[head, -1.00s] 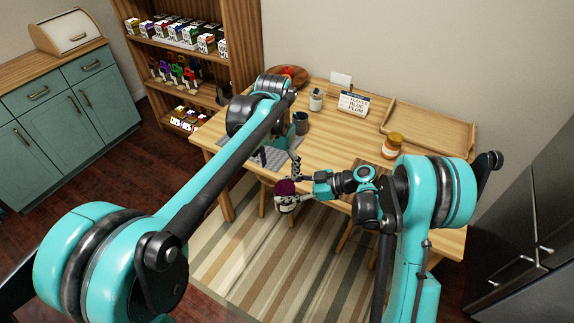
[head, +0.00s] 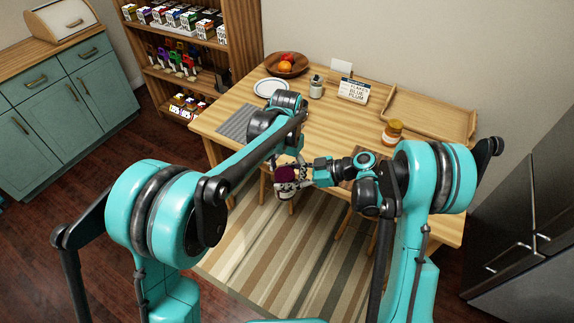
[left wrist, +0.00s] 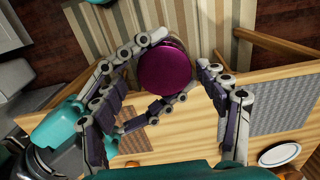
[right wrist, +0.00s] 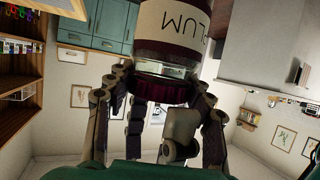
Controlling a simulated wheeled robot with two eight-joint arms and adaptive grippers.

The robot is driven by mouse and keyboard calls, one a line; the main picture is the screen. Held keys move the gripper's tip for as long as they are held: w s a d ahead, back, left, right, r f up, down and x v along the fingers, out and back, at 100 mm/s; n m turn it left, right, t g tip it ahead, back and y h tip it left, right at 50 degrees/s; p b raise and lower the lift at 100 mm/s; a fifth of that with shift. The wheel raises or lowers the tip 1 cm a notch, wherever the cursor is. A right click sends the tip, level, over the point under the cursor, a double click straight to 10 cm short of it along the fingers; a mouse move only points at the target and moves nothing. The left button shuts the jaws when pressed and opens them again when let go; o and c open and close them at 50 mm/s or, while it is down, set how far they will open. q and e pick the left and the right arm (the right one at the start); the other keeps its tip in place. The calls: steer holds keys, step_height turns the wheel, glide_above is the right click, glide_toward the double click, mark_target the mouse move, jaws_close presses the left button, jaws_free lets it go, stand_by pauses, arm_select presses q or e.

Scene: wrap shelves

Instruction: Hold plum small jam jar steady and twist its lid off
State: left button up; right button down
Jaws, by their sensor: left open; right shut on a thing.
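The plum small jam jar (right wrist: 190,28) has a cream label reading PLUM, inverted in the right wrist view. Its dark plum lid (left wrist: 166,68) faces my left wrist camera and also shows in the head view (head: 286,174). My right gripper (head: 304,181) is shut on the jar, held in the air in front of the table. My left gripper (left wrist: 178,56) is open, its fingers on either side of the lid with a visible gap at the right. Whether the left finger touches the lid is unclear. The fingers hide part of the jar.
A striped rug (head: 270,250) lies below.

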arm_select(q)
steer(key=shift+d, duration=0.1)
steer(key=c, duration=1.2)
steer(key=n, duration=0.4)
steer(key=shift+s, duration=0.1)
steer(key=shift+c, duration=0.2)
steer(key=o, duration=1.2)
steer(key=shift+c, duration=0.2)
steer(key=shift+o, duration=0.6)
